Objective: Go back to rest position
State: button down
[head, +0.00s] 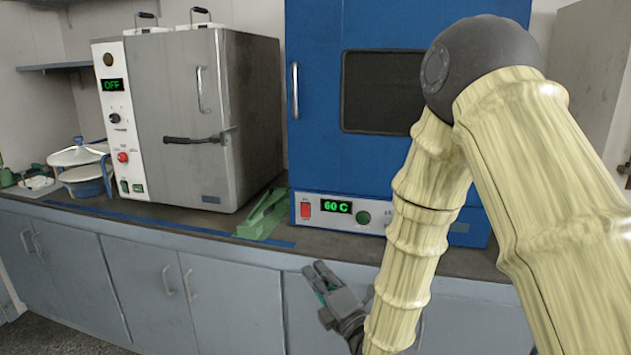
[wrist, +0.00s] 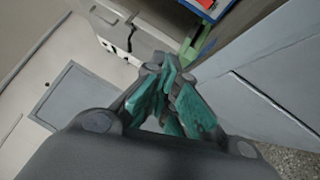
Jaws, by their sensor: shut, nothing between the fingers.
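My gripper (head: 322,286) hangs in front of the counter's front edge in the head view, below the blue oven. In the wrist view its teal-padded fingers (wrist: 170,95) are closed toward each other with nothing between them. My arm crosses the right side of the head view and hides part of the blue oven and the counter there. The gripper touches nothing that I can see.
A blue oven (head: 336,170) reading 60 C and a grey oven (head: 185,120) reading OFF stand on the counter (head: 180,219). A green item (head: 262,216) lies between them. A lidded white and blue vessel (head: 80,157) stands at left. Grey cabinets (head: 140,275) are below.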

jog(key=s+d+f+m+g+h, duration=0.2)
jog(key=d+f+m, duration=0.15)
jog(key=f, duration=0.55)
jog(key=s+d+f+m+g+h, duration=0.25)
jog(key=f+m, duration=0.25)
jog(key=f, duration=0.5)
jog(key=s+d+f+m+g+h, duration=0.2)
jog(key=s+d+f+m+g, duration=0.15)
jog(key=s+f, duration=0.45)
jog(key=s+d+f+m+g+h, duration=0.2)
jog(key=s+d+f+m, duration=0.3)
jog(key=f, duration=0.5)
jog(key=s+d+f+m+g+h, duration=0.1)
jog(key=s+d+f+m+g, duration=0.2)
jog(key=s, duration=0.5)
jog(key=s+d+f+m+g, duration=0.2)
jog(key=s+f+m, duration=0.15)
jog(key=s, duration=0.45)
jog(key=s+d+f+m+g+h, duration=0.1)
jog(key=s+d+f+m+g, duration=0.25)
jog(key=s, duration=0.45)
notch_tip(320, 180, up, 16)
jog(key=t+p, duration=0.1)
jog(key=p, duration=1.4)
jog(key=shift+w+a+r+p, duration=0.15)
jog(key=shift+w+a+p, duration=0.15)
jog(key=shift+p, duration=0.05)
